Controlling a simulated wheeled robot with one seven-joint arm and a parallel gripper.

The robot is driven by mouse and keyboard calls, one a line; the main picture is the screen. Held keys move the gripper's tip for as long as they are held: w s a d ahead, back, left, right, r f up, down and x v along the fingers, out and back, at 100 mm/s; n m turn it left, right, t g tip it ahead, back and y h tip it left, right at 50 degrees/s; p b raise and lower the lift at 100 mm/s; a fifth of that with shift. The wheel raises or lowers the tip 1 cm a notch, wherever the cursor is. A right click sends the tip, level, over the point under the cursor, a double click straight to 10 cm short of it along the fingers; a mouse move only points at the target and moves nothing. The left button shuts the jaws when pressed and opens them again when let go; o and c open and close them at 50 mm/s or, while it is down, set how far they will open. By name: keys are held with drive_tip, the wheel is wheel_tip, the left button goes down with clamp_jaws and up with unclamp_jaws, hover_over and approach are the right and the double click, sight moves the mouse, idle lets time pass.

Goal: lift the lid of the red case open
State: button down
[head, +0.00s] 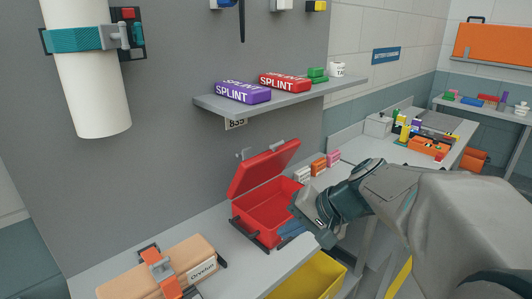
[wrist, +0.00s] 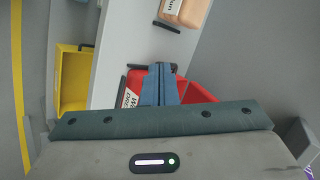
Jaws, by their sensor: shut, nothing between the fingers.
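The red case (head: 266,210) sits on the grey counter in the head view. Its lid (head: 264,168) stands raised and tilted back toward the wall, so the case is open and its inside shows. The case also shows in the wrist view (wrist: 197,94), partly hidden behind my gripper. My gripper (head: 290,230) is at the right front of the case in the head view, with its blue fingers close to the case's front edge. In the wrist view the fingers (wrist: 159,84) are together with nothing between them. I cannot tell whether they touch the case.
A yellow bin (head: 312,277) is below the counter's front edge. A shelf (head: 300,95) with splint boxes is above the case. Small boxes (head: 318,166) stand behind the case at right.

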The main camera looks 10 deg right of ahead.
sight(288, 148)
drive_tip(key=w+d+r+m+t+y+b, duration=0.2)
drive_tip(key=w+d+r+m+t, duration=0.1)
drive_tip(key=w+d+r+t, duration=0.25)
drive_tip(key=w+d+r+m+t+y+b, duration=0.1)
drive_tip(key=w+d+r+m+t, duration=0.2)
drive_tip(key=w+d, duration=0.5)
drive_tip(key=shift+t, duration=0.25)
drive_tip(key=p+x, duration=0.1)
drive_tip(key=x, duration=0.4)
drive_tip(key=p+x, duration=0.1)
drive_tip(key=x, duration=0.4)
drive_tip(key=f+p+x, duration=0.1)
drive_tip(key=x, duration=0.4)
drive_tip(key=shift+s+f, duration=0.1)
